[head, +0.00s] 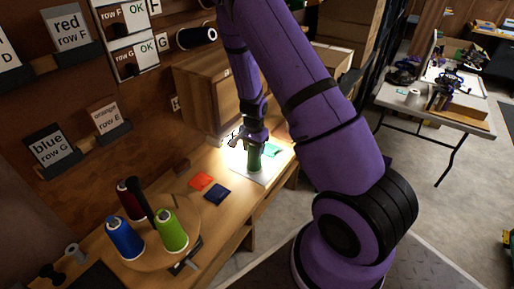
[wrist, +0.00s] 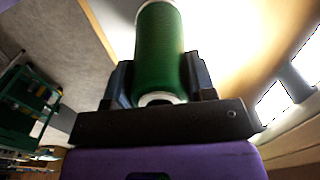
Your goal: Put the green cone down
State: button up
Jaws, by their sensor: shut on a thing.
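My gripper (head: 255,143) is shut on a dark green cone (head: 254,160) of thread. The cone is upright in the head view, over a brightly lit pale sheet (head: 238,166) on the wooden bench. I cannot tell whether the cone's base touches the sheet. In the wrist view the green cone (wrist: 160,45) sits between the two dark fingers of my gripper (wrist: 160,80). A light green swatch (head: 273,151) lies just right of the cone.
A round wooden stand (head: 151,245) at the front left holds a blue cone (head: 124,240), a lime green cone (head: 171,232) and a dark red cone (head: 130,199). Red (head: 201,181) and navy (head: 217,194) swatches lie on the bench. A wooden cabinet (head: 205,95) stands behind the sheet.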

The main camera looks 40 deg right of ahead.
jog(key=o, duration=0.9)
jog(key=shift+c, duration=0.2)
